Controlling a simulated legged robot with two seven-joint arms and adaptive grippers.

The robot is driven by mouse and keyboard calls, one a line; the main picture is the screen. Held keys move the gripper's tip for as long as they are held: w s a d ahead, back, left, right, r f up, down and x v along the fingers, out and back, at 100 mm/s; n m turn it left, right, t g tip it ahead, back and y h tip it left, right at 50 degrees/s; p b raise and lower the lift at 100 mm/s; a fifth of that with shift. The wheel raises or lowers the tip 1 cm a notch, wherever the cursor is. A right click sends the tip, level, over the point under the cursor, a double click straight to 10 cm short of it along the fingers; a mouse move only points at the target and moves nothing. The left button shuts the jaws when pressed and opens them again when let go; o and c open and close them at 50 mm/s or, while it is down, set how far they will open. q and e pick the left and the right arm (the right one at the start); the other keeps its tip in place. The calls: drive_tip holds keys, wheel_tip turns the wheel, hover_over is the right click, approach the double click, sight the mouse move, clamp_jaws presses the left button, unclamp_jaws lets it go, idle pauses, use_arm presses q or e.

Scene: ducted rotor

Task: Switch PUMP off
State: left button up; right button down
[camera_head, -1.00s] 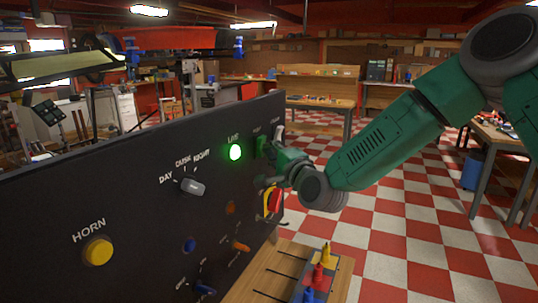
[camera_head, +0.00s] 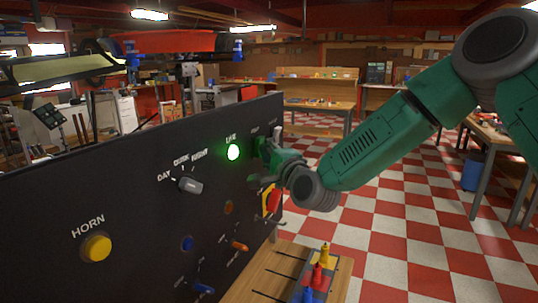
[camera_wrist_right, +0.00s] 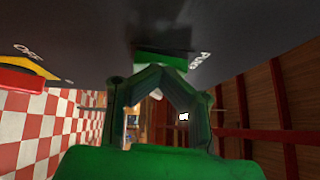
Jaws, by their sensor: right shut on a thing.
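The black control panel (camera_head: 120,215) stands upright at the left and centre of the head view. My right gripper (camera_head: 266,150) reaches the panel's upper right from the right, beside the glowing green LIVE lamp (camera_head: 233,152). Its green fingers (camera_wrist_right: 163,80) are closed around the lever and hide much of it. Whether the lever points up or down is hard to tell. My left gripper is out of view.
A red knob on a yellow plate (camera_head: 271,200) sits just below my right gripper. A grey selector (camera_head: 190,186), a yellow HORN button (camera_head: 97,249) and several small switches are on the panel. A wooden table (camera_head: 258,285) with coloured plugs (camera_head: 318,274) stands in front.

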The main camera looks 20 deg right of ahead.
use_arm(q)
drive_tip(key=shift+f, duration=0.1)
use_arm(e)
drive_tip(key=shift+a+f+y, duration=0.15)
drive_tip(key=shift+a+y, duration=0.25)
drive_tip(key=shift+a, duration=0.2)
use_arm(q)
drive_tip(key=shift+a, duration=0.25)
use_arm(e)
drive_tip(key=shift+w+a, duration=0.15)
drive_tip(key=shift+a, duration=0.15)
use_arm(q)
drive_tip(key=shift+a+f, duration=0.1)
use_arm(e)
drive_tip(key=shift+a, duration=0.1)
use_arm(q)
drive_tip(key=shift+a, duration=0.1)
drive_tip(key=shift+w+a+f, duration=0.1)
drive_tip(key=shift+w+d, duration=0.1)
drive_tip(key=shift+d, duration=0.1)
use_arm(e)
drive_tip(key=d, duration=0.3)
drive_tip(key=s+d, duration=0.1)
drive_tip(key=shift+d+r, duration=0.3)
drive_tip(key=shift+d, duration=0.1)
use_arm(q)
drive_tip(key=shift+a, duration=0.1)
